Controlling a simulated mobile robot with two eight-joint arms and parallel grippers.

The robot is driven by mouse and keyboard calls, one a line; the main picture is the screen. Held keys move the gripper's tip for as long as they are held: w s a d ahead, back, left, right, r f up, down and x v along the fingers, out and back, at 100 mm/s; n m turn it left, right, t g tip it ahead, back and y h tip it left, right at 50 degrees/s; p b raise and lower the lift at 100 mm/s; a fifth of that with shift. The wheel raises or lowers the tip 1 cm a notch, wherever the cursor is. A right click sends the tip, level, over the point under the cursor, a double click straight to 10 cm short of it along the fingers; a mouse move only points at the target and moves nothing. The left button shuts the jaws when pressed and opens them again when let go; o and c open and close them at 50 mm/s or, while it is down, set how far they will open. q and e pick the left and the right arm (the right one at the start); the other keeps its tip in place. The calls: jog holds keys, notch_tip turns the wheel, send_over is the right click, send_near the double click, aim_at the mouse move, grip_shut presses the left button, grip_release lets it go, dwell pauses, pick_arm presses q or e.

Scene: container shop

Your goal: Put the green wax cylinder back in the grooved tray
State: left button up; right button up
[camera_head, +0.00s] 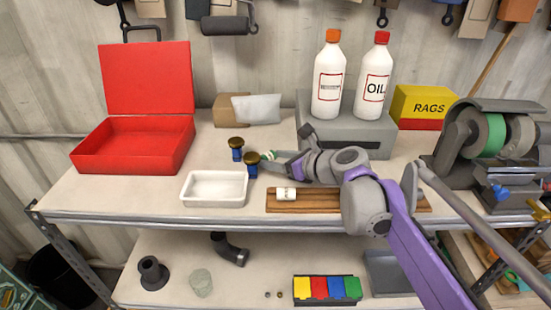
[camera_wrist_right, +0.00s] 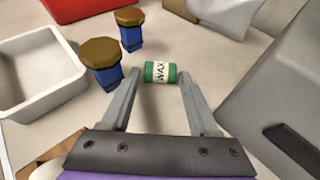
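The green wax cylinder (camera_wrist_right: 160,72), with a white WAX label, lies on its side on the bench top. In the head view it shows small (camera_head: 268,155), partly hidden by my gripper. My right gripper (camera_wrist_right: 162,76) is open, its fingertips on either side of the cylinder, with a small gap visible at each side. In the head view the right gripper (camera_head: 274,158) reaches left over the bench. The brown wooden grooved tray (camera_head: 320,205) lies at the bench's front, partly hidden by my arm. A white-labelled cylinder (camera_head: 286,194) rests on it. My left gripper is out of view.
Two blue stamps with brown knobs (camera_head: 253,160) (camera_head: 236,142) stand close left of the gripper. A white tray (camera_head: 213,201) is front left, an open red box (camera_head: 133,145) behind it. A grey block (camera_head: 350,150) with two bottles stands behind my arm.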

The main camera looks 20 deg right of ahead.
jog(key=shift+o, duration=0.9)
